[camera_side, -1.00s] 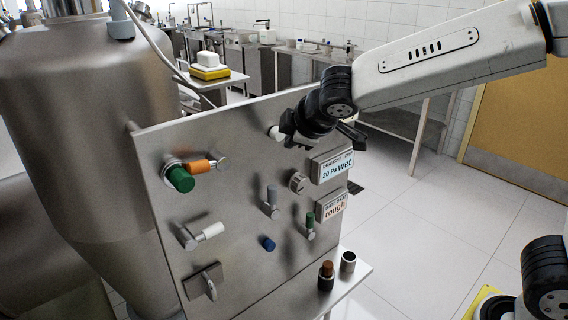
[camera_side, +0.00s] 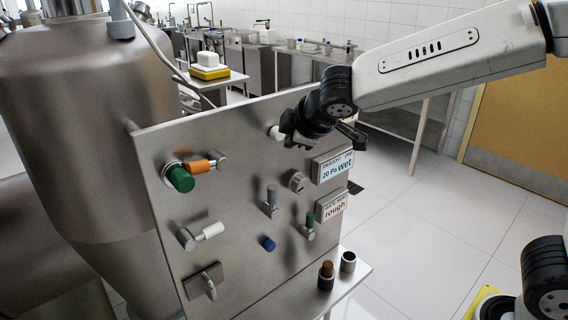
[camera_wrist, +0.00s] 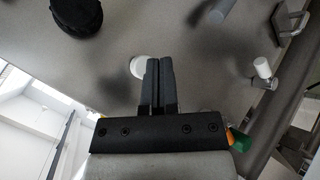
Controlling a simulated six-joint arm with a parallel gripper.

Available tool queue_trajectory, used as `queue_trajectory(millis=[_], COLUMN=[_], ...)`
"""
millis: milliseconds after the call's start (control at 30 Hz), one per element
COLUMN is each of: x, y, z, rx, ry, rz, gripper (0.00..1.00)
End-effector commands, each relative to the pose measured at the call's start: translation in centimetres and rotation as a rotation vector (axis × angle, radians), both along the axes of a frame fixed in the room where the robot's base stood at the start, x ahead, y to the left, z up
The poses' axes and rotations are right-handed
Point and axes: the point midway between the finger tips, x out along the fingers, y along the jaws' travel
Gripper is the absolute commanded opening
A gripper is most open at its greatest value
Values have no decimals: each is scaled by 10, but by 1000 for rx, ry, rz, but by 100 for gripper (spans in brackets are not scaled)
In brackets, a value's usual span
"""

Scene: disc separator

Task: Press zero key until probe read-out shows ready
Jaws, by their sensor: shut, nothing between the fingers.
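A steel panel (camera_side: 235,230) stands upright and tilted in the side view. A round white button (camera_side: 275,132) is near its top edge and also shows in the wrist view (camera_wrist: 138,67). It carries no label I can read, so I cannot tell if it is the zero key. My gripper (camera_wrist: 160,62) is shut and empty, its tips beside the white button and partly over it; I cannot tell if they touch. The upper read-out (camera_side: 333,167) shows "20 Pa wet". The lower read-out (camera_side: 332,206) shows "rough". Their small headings are unclear.
The panel also bears a green and orange valve handle (camera_side: 181,178), a white handle (camera_side: 213,230), a grey lever (camera_side: 272,195), a round dial (camera_side: 297,182), a blue button (camera_side: 268,243) and a green-tipped lever (camera_side: 310,220). Two small cylinders stand on a ledge (camera_side: 355,283) below right.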

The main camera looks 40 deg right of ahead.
Motion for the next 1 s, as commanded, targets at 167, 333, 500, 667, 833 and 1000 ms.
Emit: queue_trajectory(millis=[167,333,500,667,833,1000], x=[3,7,9,9,9,10], y=[0,0,0,0,0,0], z=[0,0,0,0,0,0], rx=[0,0,0,0,0,0], ry=[0,0,0,0,0,0], rz=[0,0,0,0,0,0], gripper=[0,0,0,0,0,0])
